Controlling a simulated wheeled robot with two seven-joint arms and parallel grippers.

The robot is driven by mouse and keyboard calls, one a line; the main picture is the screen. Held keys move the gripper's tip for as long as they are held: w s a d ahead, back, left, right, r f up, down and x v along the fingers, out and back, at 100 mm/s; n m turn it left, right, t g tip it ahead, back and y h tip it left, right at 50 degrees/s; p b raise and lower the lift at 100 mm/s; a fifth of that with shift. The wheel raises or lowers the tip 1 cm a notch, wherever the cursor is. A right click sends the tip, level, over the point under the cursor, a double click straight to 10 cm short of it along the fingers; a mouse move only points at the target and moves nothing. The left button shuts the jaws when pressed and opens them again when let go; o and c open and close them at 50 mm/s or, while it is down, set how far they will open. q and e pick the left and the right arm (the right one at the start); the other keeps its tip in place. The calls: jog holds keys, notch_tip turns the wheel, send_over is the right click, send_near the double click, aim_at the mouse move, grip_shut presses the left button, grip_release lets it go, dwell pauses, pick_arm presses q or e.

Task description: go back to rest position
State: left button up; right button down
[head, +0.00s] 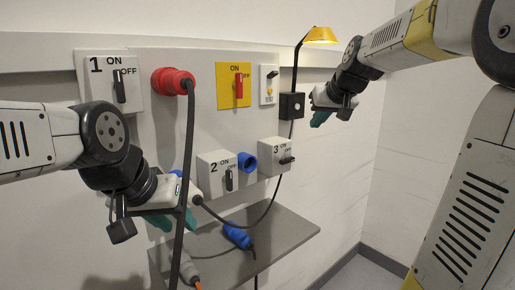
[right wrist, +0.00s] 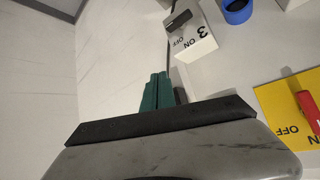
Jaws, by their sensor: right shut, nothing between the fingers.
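My right gripper (head: 321,118) is at the upper right in the head view, in front of the wall to the right of the black socket box (head: 291,105). Its green fingers are together and empty, and they also show in the right wrist view (right wrist: 158,88). My left gripper (head: 163,217) is at the lower left, in front of the panel and below the switch box marked 1. A dark hanging cable (head: 188,140) crosses in front of it. Its fingers are partly hidden, so I cannot tell whether they hold anything.
The panel carries switch box 1 (head: 97,70), a red plug (head: 168,82), a yellow switch plate (head: 229,78), switch box 2 (head: 207,163) and box 3 (head: 270,146). A yellow lamp (head: 320,35) sticks out above. A grey shelf (head: 285,227) holds a blue connector (head: 236,236).

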jog(key=s+a+f+g, duration=0.1)
jog(key=s+f, duration=0.5)
jog(key=s, duration=0.7)
jog(key=s+a+f+g, duration=0.2)
jog(key=s+a+f, duration=0.2)
jog(key=s, duration=0.9)
notch_tip(320, 180, down, 2)
jog(key=shift+s+f+m, duration=0.2)
jog(key=shift+s+m, duration=0.1)
jog(key=shift+s, duration=0.05)
